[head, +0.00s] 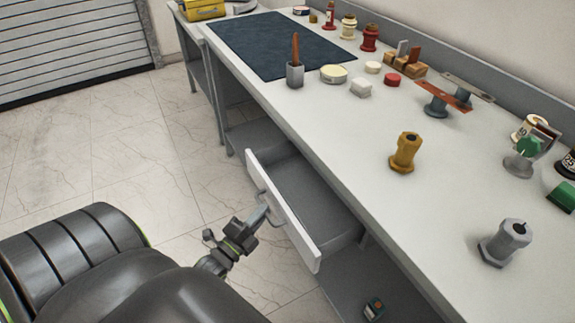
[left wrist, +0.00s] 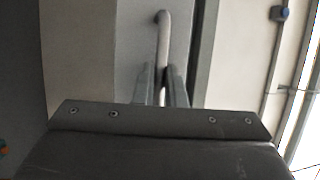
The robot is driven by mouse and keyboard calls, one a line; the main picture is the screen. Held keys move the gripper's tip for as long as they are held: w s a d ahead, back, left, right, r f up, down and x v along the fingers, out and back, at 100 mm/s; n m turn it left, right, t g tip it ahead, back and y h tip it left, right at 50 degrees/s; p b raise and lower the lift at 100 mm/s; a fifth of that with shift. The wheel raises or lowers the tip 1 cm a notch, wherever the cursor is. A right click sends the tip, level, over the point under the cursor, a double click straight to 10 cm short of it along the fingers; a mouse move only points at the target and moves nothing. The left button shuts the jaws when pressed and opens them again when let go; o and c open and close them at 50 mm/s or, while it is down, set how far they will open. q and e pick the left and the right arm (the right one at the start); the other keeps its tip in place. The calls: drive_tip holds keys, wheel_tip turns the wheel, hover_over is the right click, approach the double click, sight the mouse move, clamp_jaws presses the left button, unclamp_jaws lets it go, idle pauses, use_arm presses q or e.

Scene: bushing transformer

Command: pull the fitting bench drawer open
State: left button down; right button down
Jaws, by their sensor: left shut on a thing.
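The fitting bench drawer (head: 283,214) has a white front and a grey inside, and it stands out from under the bench top, open. The part of its inside that I see looks empty. My left gripper (head: 265,212) is at the drawer front, shut on the drawer handle (head: 262,197). In the left wrist view the pale handle bar (left wrist: 163,50) runs down between the two fingers of the gripper (left wrist: 162,85). My right gripper is in neither view.
The bench top (head: 340,130) carries a dark mat (head: 275,45), a yellow-brown bushing (head: 405,152), a grey bushing (head: 504,243) and several small parts. A lower shelf (head: 375,285) holds a small dark item (head: 374,309). The tiled floor (head: 120,150) left of the bench is clear.

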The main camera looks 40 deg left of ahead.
use_arm(q)
drive_tip(key=s+a+p, duration=0.1)
drive_tip(key=s+a, duration=0.4)
drive_tip(key=s, duration=0.7)
drive_tip(key=c, duration=1.5)
unclamp_jaws()
drive_tip(key=s+f+b, duration=0.3)
drive_tip(key=s, duration=1.4)
